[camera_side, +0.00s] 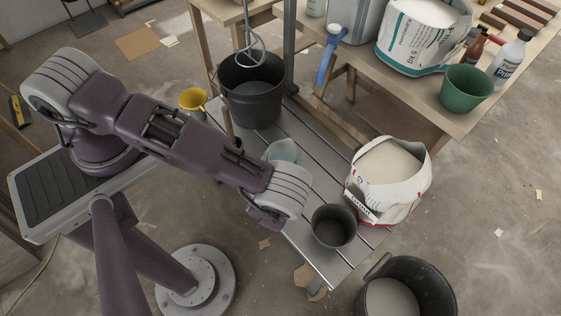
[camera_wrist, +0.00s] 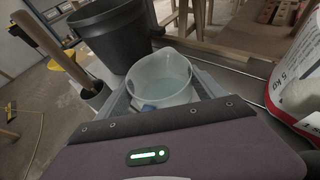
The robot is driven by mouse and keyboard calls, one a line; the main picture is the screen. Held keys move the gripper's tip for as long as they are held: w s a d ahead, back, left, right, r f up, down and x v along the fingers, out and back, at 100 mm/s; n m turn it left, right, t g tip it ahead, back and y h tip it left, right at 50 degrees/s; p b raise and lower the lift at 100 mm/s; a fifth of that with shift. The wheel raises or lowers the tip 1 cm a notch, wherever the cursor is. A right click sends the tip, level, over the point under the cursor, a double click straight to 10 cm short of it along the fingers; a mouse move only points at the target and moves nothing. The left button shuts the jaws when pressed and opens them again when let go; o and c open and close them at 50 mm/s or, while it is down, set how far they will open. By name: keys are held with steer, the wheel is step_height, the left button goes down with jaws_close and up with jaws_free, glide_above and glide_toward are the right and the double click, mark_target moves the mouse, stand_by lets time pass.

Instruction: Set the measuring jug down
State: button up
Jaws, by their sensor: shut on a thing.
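The measuring jug (camera_side: 283,150) is translucent, pale and blue-green, and shows partly behind my wrist in the side view. In the wrist view the jug (camera_wrist: 162,72) is upright just beyond my gripper (camera_wrist: 149,107), with pale liquid inside. My wrist hides the fingers in the side view. The jug is over the grey slatted bench (camera_side: 312,165); its base is hidden, so I cannot tell whether it touches.
A small dark bucket (camera_side: 333,226) and an open white bag (camera_side: 388,190) stand to the right. Bare slats show between them.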

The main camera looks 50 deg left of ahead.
steer(key=shift+f, duration=0.65)
steer(key=o, duration=2.1)
steer(key=shift+f, duration=0.15)
steer(key=shift+c, duration=0.2)
